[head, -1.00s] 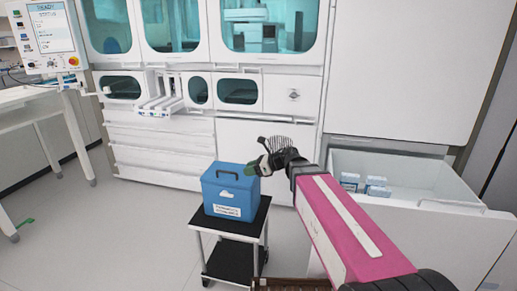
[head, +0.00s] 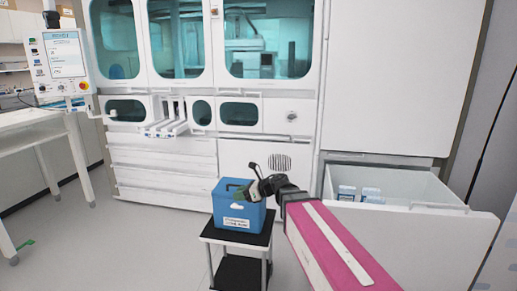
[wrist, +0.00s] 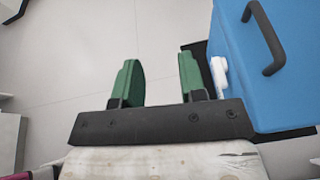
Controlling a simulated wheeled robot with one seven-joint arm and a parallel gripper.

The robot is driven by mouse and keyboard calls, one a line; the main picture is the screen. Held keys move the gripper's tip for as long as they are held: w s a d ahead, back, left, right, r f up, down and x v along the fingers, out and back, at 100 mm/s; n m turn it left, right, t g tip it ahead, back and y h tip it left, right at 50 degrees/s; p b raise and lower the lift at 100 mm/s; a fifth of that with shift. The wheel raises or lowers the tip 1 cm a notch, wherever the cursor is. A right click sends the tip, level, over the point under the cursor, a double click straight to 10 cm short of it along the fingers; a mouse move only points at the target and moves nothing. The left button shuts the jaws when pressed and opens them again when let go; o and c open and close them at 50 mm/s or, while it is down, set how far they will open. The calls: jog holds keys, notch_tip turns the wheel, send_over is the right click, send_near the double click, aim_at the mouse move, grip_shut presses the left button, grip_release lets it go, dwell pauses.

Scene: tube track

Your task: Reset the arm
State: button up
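My gripper (wrist: 158,78) shows in the wrist view with its two green fingers apart and nothing between them. Floor is visible behind the fingers. In the head view my gripper (head: 246,192) is over the right side of the blue box, partly covering it; I cannot tell whether they touch. My pink and white arm (head: 335,245) reaches in from the lower right. The blue box (head: 236,215) has a dark handle and stands on a small black-topped cart. In the wrist view the blue box (wrist: 275,95) is just right of the fingers.
The cart (head: 220,235) stands in front of a large white machine (head: 165,160). An open white drawer (head: 420,230) with several small boxes (head: 358,194) is at the right. A control screen (head: 60,62) and a white table (head: 35,130) are at the left.

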jog(key=w+d+r+m+t+h, duration=0.25)
jog(key=w+d+m+t, duration=0.65)
jog(key=m, duration=0.5)
jog(key=d+f+m+t+h, duration=0.3)
jog(key=d+f+m+h, duration=0.3)
jog(key=d+m+h, duration=0.85)
jog(key=s+d+f+m+g, duration=0.5)
jog(key=s+f+m+g, duration=0.25)
jog(key=f+m, duration=0.5)
jog(key=s+a+f+m+g+y, duration=0.1)
jog(key=s+f+m+g, duration=0.1)
jog(key=s+m+g, duration=0.2)
jog(key=s+a+f+m+g+y, duration=0.1)
jog(key=s+f+m+g+y, duration=0.1)
jog(key=s+m, duration=0.3)
jog(key=s+f+g, duration=0.1)
jog(key=s, duration=0.3)
jog(key=shift+g, duration=0.35)
jog(key=shift+o, duration=0.2)
jog(key=shift+a, duration=0.1)
